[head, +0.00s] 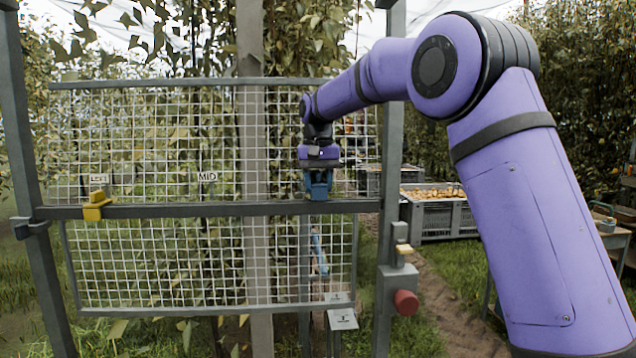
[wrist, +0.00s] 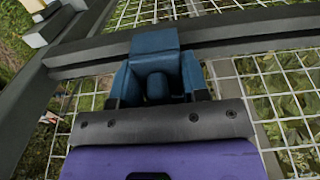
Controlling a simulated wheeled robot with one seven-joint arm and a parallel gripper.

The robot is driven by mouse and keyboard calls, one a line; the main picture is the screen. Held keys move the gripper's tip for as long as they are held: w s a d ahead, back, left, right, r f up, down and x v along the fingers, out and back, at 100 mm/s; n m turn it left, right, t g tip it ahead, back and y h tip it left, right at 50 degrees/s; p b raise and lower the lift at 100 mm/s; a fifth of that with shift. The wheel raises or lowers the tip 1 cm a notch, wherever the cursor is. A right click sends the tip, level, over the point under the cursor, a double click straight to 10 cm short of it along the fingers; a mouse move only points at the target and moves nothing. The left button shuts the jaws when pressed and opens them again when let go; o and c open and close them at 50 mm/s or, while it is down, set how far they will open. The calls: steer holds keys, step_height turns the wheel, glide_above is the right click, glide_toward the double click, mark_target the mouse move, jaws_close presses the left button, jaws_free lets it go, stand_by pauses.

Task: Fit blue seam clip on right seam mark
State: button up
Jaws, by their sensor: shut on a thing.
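The blue seam clip (head: 319,186) is between the jaws of my gripper (head: 319,170), at the right part of the seam rail (head: 230,209). Its lower end overlaps the rail's upper edge in the head view. In the wrist view the clip's blue block (wrist: 155,42) lies across the rail (wrist: 235,30), with my gripper (wrist: 155,85) shut on it. I cannot tell whether the clip is seated or only touching. The LEFT label (head: 98,179) and MID label (head: 207,176) show above the rail. No right label is visible; my gripper may cover it.
A yellow clip (head: 97,206) sits on the rail under LEFT. White mesh panels (head: 150,260) fill the frame. The right post (head: 391,150) bears a pale yellow piece (head: 404,248) and a red knob (head: 405,302). Crates of fruit (head: 440,214) stand behind.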

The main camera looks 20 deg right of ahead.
steer(key=shift+f, duration=1.1)
stand_by(1.0)
steer(key=o, duration=1)
